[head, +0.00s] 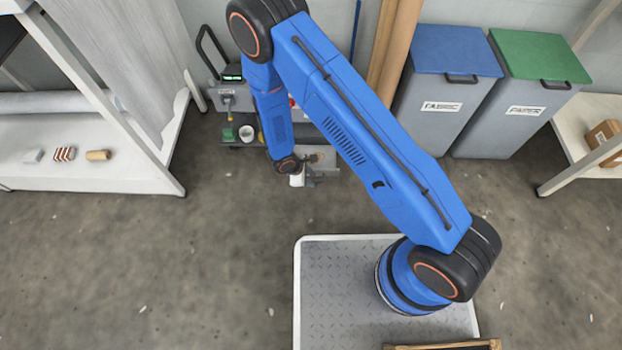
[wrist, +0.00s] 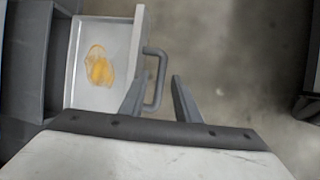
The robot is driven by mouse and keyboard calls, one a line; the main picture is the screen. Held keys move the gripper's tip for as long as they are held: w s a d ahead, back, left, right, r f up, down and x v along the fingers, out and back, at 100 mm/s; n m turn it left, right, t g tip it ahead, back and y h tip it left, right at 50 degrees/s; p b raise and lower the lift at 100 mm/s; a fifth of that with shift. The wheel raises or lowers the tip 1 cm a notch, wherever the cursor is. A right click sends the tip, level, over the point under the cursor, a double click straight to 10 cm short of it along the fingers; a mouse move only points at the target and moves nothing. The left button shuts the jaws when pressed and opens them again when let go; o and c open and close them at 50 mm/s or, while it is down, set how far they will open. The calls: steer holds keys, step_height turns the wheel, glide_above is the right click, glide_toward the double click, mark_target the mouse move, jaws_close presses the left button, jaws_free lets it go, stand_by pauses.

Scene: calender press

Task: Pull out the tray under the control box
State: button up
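The tray (wrist: 88,88) stands partly out of the dark grey housing (wrist: 30,70) in the wrist view. It is pale grey with a yellow-orange smear on its floor. Its grey bar handle (wrist: 157,78) juts from the front wall. My gripper (wrist: 157,88) is open, with one finger on each side of the handle's lower part; I cannot tell whether either touches it. In the head view, the tray (head: 325,158) shows beside my wrist, and my gripper's fingers are hidden. The control box (head: 232,97), grey with a green-lit display, is partly behind my arm.
A white cup (head: 246,132) and a green item stand near the control box. A white bench (head: 90,172) with small items is at left. Blue-lidded (head: 452,50) and green-lidded (head: 540,57) bins stand at right. The floor in front of the tray is clear.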

steer(key=v, duration=1.7)
steer(key=shift+r, duration=0.2)
steer(key=shift+s, duration=0.1)
steer(key=w+d+r+m+y, duration=0.1)
steer(key=d+r+m, duration=0.2)
steer(key=d+r, duration=0.5)
steer(key=w+d+r+m, duration=0.1)
steer(key=d+r+m, duration=0.3)
steer(key=r, duration=0.8)
steer(key=w+d+r+m+y, duration=0.1)
steer(key=d+r+m, duration=0.1)
steer(key=d+r, duration=0.65)
steer(key=s+d+r+m+y, duration=0.1)
steer(key=s+d+r+m, duration=0.1)
steer(key=s+d+r, duration=0.3)
steer(key=s+d+r+m, duration=0.2)
steer(key=d+r, duration=0.2)
steer(key=r, duration=0.3)
steer(key=s+d+r+m+t, duration=0.1)
steer(key=s+d+r+m, duration=0.1)
steer(key=s, duration=0.5)
steer(key=s+d+r+m+t+y, duration=0.1)
steer(key=s+d+r+m+t, duration=0.1)
steer(key=s, duration=0.4)
steer(key=shift+s+d+r+y, duration=0.35)
steer(key=shift+d+r, duration=0.3)
steer(key=shift+r, duration=0.3)
